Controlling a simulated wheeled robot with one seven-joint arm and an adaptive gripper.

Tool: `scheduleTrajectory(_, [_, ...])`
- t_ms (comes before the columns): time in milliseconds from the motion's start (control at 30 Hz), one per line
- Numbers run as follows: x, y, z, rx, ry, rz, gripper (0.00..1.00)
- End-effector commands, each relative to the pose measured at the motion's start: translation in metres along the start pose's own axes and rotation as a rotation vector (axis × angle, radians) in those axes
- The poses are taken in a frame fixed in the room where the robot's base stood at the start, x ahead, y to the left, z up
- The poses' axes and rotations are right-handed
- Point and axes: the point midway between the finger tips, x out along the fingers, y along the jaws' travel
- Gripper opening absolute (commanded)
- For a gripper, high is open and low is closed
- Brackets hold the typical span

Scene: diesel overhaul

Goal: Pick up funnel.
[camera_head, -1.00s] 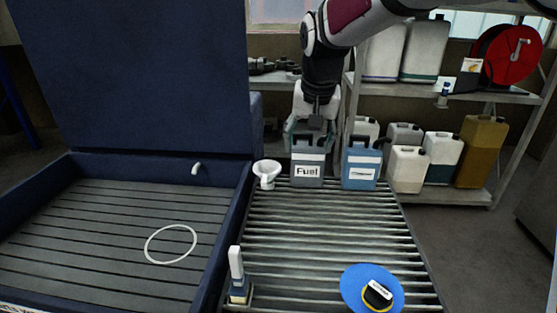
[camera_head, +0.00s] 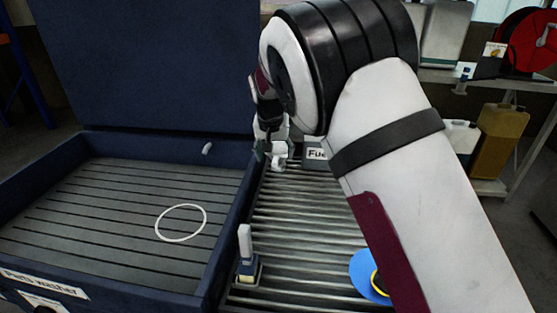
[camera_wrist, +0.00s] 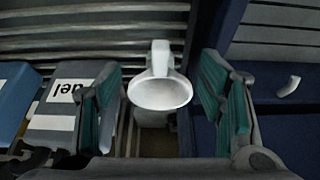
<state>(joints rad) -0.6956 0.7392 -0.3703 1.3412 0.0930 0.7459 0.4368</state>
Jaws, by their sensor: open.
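The white funnel (camera_head: 279,161) stands at the far left end of the slatted roller table, partly hidden by my gripper (camera_head: 268,150) in the head view. In the wrist view the funnel (camera_wrist: 160,93) is between my two teal-padded fingers, its wide mouth facing the camera and its narrow part pointing up the picture. My gripper (camera_wrist: 163,82) is open, with a visible gap between each finger and the funnel.
The grey Fuel can (camera_wrist: 68,108) is close beside the left finger, with a blue can (camera_wrist: 14,92) beyond. The blue parts washer (camera_head: 60,286) borders the table on the left. A brush-like tool (camera_head: 246,256) and blue disc (camera_head: 370,275) are nearer.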

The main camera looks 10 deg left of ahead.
Motion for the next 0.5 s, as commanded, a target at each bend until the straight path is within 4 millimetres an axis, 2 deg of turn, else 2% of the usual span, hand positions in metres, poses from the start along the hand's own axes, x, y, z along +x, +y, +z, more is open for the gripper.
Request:
scheduleTrajectory(167, [0.011, 0.0, 0.0, 0.0, -0.001, 0.001, 0.62])
scheduleTrajectory(500, [0.054, -0.001, -0.002, 0.001, -0.001, 0.0, 0.62])
